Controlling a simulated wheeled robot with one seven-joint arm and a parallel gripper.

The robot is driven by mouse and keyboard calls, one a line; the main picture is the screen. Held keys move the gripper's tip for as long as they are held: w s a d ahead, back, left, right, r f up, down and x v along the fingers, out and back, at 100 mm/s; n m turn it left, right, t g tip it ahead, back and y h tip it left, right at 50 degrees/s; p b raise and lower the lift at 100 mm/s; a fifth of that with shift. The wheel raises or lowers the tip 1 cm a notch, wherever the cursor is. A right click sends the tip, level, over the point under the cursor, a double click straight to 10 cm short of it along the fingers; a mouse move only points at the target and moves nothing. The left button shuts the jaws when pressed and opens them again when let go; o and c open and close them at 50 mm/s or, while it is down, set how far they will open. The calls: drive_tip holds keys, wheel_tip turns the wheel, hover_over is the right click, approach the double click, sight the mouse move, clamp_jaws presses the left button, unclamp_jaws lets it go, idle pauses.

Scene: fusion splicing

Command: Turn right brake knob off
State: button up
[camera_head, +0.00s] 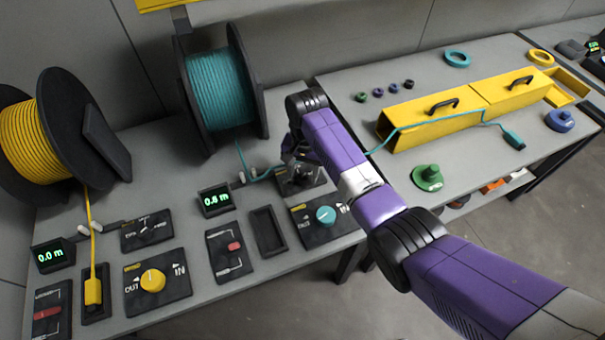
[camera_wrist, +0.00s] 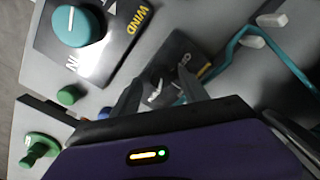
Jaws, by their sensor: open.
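The right brake panel (camera_head: 318,186) is a small dark plate on the bench, in front of the teal spool and mostly hidden by my arm in the head view. In the wrist view the panel (camera_wrist: 176,52) lies just beyond my fingertips, and its small metallic knob (camera_wrist: 155,93) shows between them. My gripper (camera_head: 299,172) points down over this panel. In the wrist view the gripper (camera_wrist: 160,85) has its two fingers apart, one on each side of the knob. I cannot tell whether either finger touches it.
The teal wind knob (camera_head: 325,215) sits on a panel close in front, also in the wrist view (camera_wrist: 75,26). A teal cable (camera_wrist: 235,42) runs beside the brake panel. The teal spool (camera_head: 218,88) stands behind; a 0.6 m display (camera_head: 215,200) is to the left.

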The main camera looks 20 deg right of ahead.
drive_tip(key=shift+f, duration=0.9)
clamp_jaws()
drive_tip(key=shift+n, duration=0.4)
drive_tip(key=n+p, duration=0.1)
drive_tip(key=n, duration=0.3)
drive_tip(key=shift+w+r+n, duration=0.1)
drive_tip(key=shift+n, duration=0.2)
drive_tip(key=n, duration=0.6)
drive_tip(key=shift+d+n, duration=0.1)
drive_tip(key=shift+n, duration=0.2)
drive_tip(key=n, duration=0.6)
drive_tip(key=shift+w, duration=0.1)
drive_tip(key=n, duration=0.5)
drive_tip(key=shift+n+g, duration=0.3)
drive_tip(key=shift+n, duration=0.1)
